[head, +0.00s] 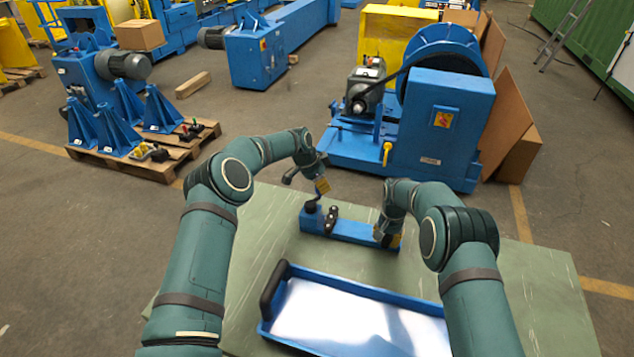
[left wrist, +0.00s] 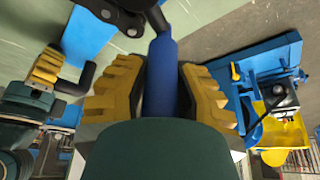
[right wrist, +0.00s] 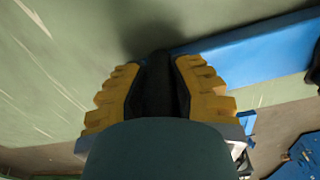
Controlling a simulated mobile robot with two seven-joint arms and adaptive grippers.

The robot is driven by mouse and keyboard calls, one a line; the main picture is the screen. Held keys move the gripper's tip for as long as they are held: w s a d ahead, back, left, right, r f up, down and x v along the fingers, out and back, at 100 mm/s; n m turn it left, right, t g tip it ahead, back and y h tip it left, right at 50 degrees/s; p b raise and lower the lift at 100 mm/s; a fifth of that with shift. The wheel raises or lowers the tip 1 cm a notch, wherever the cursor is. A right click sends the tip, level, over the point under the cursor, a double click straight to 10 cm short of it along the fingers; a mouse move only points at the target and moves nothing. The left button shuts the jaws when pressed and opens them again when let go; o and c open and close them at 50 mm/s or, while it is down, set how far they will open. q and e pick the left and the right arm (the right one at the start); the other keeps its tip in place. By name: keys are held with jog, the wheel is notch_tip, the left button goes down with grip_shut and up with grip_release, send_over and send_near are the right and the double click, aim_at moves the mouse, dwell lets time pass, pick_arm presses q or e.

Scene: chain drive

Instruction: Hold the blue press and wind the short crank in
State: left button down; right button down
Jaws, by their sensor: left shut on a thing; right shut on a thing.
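A long blue base (head: 340,229) lies on the green table, with a round black part and dark links (head: 331,217) at its left end. My left gripper (head: 321,187) is above that end. In the left wrist view it is shut on an upright blue grip (left wrist: 160,75) on a dark rod. My right gripper (head: 386,238) is at the base's right end. In the right wrist view it is shut on a black handle (right wrist: 156,85). In the left wrist view a bent black crank (left wrist: 82,82) shows beside the right gripper's yellow finger. The fingers hide much of both handles.
A blue tray (head: 283,338) with a pale bottom and a black handle (head: 272,287) lies in front of the base. Bare green table (head: 540,290) is to the right. Blue machines and a pallet stand on the floor beyond.

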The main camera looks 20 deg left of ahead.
pick_arm(q)
jog(key=s+d+m+g, duration=0.1)
jog(key=m, duration=0.2)
jog(key=s+d+m+g, duration=0.1)
jog(key=m, duration=0.2)
jog(key=s+d+m+g, duration=0.1)
jog(key=m+g, duration=0.1)
jog(key=m, duration=0.2)
jog(key=shift+s+d+f+h, duration=0.15)
jog(key=shift+s+d+h, duration=0.15)
jog(key=shift+h, duration=0.1)
jog(key=s+m, duration=0.1)
jog(key=m, duration=0.1)
jog(key=m+g, duration=0.1)
jog(key=shift+s+d+m, duration=0.1)
jog(key=shift+s+m, duration=0.3)
jog(key=s+m+g+y, duration=0.1)
jog(key=m, duration=0.1)
jog(key=shift+s+m, duration=0.15)
jog(key=shift+m, duration=0.25)
jog(key=s+a+m+y, duration=0.1)
jog(key=m, duration=0.2)
jog(key=s+a+m+g+y, duration=0.1)
jog(key=m, duration=0.3)
jog(key=s+a+m+y, duration=0.1)
jog(key=s+m, duration=0.1)
jog(key=m, duration=0.1)
jog(key=shift+a+f+m+g+y, duration=0.2)
jog(key=shift+m+g+y, duration=0.1)
jog(key=shift+m+y, duration=0.1)
